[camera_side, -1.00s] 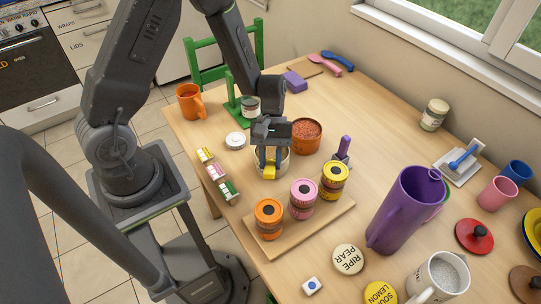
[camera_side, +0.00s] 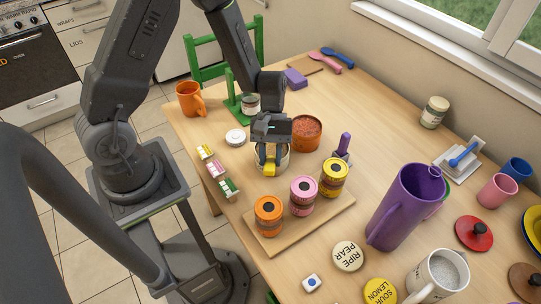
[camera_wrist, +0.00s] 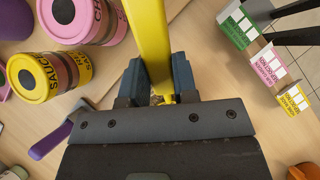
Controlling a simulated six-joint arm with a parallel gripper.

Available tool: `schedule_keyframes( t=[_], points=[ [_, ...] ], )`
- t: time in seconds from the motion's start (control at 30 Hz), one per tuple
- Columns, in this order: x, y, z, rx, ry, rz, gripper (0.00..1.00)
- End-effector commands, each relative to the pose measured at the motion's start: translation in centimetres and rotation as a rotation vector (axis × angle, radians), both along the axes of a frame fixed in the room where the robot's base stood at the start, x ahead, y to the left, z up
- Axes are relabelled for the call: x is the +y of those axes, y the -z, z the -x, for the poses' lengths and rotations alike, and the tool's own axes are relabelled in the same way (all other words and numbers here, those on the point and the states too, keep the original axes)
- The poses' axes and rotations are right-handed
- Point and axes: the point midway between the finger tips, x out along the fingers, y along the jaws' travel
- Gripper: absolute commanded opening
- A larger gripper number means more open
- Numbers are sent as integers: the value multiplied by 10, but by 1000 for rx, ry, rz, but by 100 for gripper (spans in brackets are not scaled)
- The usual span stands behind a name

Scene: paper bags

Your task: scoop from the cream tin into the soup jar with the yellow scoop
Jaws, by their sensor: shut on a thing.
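My gripper (camera_side: 268,157) is shut on the yellow scoop (camera_side: 269,169). In the wrist view the scoop's long yellow handle (camera_wrist: 150,40) runs up between the two fingers (camera_wrist: 157,92). In the side view the gripper and scoop are over the cream tin (camera_side: 284,163), covering much of it. The scoop's bowl is hidden, so I cannot tell whether it is inside the tin or what it carries. A small jar with a pale label (camera_side: 251,104) stands by the green stand; another labelled jar (camera_side: 434,112) stands near the wall. I cannot read which is the soup jar.
A brown pot of red grains (camera_side: 306,134) stands close behind the tin. Orange, pink and yellow tins (camera_side: 302,195) stand on a board in front. A purple-handled tool (camera_side: 343,148) is to the right. A white lid (camera_side: 235,136) and small boxes (camera_side: 217,171) lie left. A tall purple jug (camera_side: 405,210) stands right.

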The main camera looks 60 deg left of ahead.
Motion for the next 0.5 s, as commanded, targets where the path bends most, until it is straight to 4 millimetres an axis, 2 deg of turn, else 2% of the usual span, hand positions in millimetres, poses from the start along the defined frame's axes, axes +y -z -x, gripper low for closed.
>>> schedule_keyframes(
  t=[0.5],
  points=[
    [-7, -34, 5, -70, 2, -89, 0]
  ],
)
